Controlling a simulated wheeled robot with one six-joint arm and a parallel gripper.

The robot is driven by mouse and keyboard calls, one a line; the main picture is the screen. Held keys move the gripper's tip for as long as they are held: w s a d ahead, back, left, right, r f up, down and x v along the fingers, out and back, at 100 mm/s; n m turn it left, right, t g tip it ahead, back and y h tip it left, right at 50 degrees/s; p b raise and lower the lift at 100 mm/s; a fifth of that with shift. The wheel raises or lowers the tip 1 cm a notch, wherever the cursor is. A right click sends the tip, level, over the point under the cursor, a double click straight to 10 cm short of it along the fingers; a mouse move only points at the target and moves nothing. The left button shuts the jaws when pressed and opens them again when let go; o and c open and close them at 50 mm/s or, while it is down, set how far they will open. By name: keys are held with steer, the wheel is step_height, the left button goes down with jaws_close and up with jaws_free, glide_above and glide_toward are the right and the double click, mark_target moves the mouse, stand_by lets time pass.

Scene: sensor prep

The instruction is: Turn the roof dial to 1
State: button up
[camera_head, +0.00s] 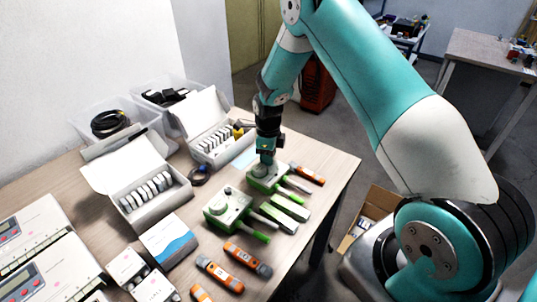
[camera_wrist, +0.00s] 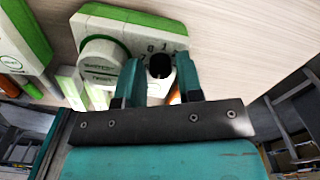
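A green-and-white sensor unit (camera_head: 258,183) lies on the table under my gripper (camera_head: 265,158). In the wrist view the unit (camera_wrist: 110,22) shows its white top, a round white cap (camera_wrist: 100,58) and a small dark dial (camera_wrist: 159,66) with printed numerals beside it. The teal fingers of my gripper (camera_wrist: 160,75) point down at the unit, one on each side of the dial. A small gap seems to show between dial and fingers. The dial's pointer mark cannot be made out, so its setting is unclear.
A second green-and-white unit (camera_head: 226,207) stands close by, nearer the camera. Green-handled tools and orange-and-grey devices (camera_head: 220,273) lie around. White boxes (camera_head: 148,195) with sensors, clear bins and a blue-white carton (camera_head: 168,240) fill the left. The table's right edge is near.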

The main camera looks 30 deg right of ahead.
jaws_close()
steer(key=shift+n, duration=0.3)
